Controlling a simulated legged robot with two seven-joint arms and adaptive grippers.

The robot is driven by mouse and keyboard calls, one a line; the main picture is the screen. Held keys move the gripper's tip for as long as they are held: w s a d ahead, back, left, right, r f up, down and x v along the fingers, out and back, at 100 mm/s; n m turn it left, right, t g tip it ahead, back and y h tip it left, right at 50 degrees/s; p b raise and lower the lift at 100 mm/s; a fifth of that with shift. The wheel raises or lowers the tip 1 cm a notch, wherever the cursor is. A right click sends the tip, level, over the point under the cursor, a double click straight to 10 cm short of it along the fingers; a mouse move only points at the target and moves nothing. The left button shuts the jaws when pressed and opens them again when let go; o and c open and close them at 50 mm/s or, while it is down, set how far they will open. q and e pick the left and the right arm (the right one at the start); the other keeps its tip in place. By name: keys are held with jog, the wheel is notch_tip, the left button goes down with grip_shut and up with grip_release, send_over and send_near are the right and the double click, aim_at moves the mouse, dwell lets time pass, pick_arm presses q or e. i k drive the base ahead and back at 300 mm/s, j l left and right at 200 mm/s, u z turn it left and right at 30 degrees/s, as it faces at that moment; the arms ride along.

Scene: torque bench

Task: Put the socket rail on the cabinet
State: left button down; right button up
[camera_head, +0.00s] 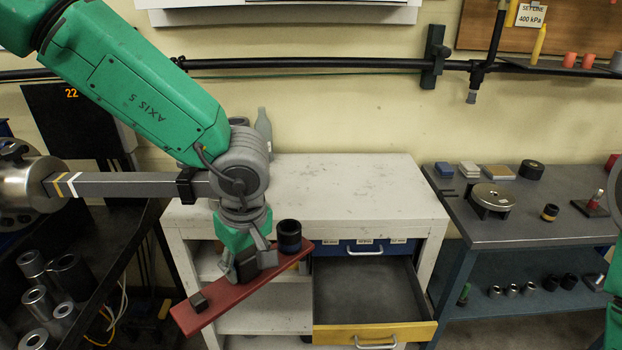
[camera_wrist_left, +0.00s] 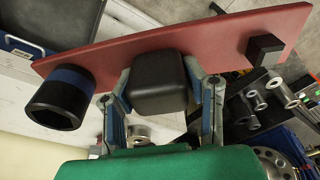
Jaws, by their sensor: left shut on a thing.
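The socket rail (camera_head: 215,306) is a red bar with a black, blue-banded socket (camera_head: 289,236) at its right end and a small dark block (camera_head: 198,302) at its left end. My left gripper (camera_head: 248,262) is shut on the dark middle block of the rail and holds it tilted, in front of the cabinet and below its top. The wrist view shows the fingers (camera_wrist_left: 160,88) on both sides of the rail's black middle block (camera_wrist_left: 158,84). The white cabinet (camera_head: 340,185) has a mostly bare top. My right gripper is not in view.
A yellow-fronted drawer (camera_head: 375,334) of the cabinet stands open and looks empty. A grey bench (camera_head: 540,225) with several parts is at right. Metal cylinders (camera_head: 65,275) stand at left.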

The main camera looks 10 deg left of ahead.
aim_at(310, 192)
jog(key=i, duration=1.4)
